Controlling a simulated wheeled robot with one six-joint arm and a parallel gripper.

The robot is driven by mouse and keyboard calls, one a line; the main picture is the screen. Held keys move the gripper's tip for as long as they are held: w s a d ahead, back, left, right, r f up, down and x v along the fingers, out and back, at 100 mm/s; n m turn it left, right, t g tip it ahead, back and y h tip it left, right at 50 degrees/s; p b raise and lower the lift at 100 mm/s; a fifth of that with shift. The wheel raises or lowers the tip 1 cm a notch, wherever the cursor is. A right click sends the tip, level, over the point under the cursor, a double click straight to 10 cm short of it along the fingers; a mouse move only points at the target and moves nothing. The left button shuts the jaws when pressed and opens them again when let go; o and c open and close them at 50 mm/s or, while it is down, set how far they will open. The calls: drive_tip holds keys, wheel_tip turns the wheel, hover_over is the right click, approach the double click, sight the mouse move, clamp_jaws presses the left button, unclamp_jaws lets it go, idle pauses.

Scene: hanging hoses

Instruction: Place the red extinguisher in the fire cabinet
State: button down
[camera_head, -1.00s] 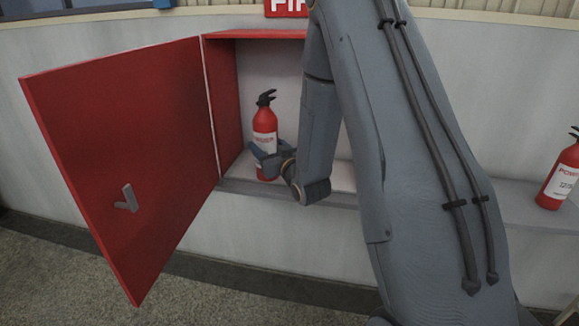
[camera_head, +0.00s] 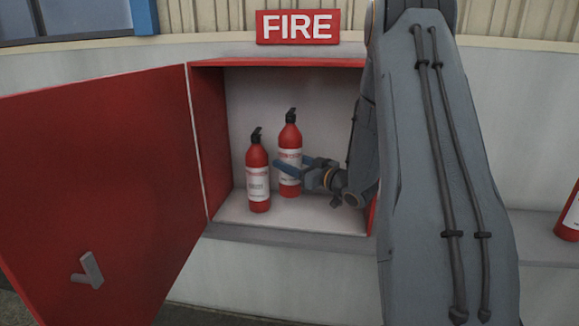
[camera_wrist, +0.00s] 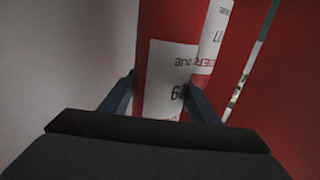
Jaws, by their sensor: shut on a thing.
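Two red extinguishers with white labels and black tops are inside the open fire cabinet (camera_head: 222,62). The left extinguisher (camera_head: 258,165) stands upright on the cabinet floor. My gripper (camera_head: 298,167) reaches in from the right and is shut on the right extinguisher (camera_head: 290,138), which is upright and slightly farther back. I cannot tell whether its base touches the floor. In the wrist view, the held extinguisher (camera_wrist: 168,60) is between my two fingers, with the other extinguisher (camera_wrist: 214,38) partly hidden behind it. My arm hides the cabinet's right side.
The red cabinet door (camera_head: 100,180) is swung wide open to the left, with a grey handle (camera_head: 88,270). A FIRE sign (camera_head: 298,27) is above the cabinet. Another red extinguisher (camera_head: 570,218) is at the far right, on a grey ledge (camera_head: 538,250).

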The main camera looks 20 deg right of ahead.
sight(291, 180)
drive_tip(key=shift+f+p, duration=0.4)
drive_tip(key=shift+f, duration=2.7)
drive_tip(key=shift+f, duration=0.2)
drive_tip(key=c, duration=0.7)
unclamp_jaws()
drive_tip(key=shift+o, duration=0.2)
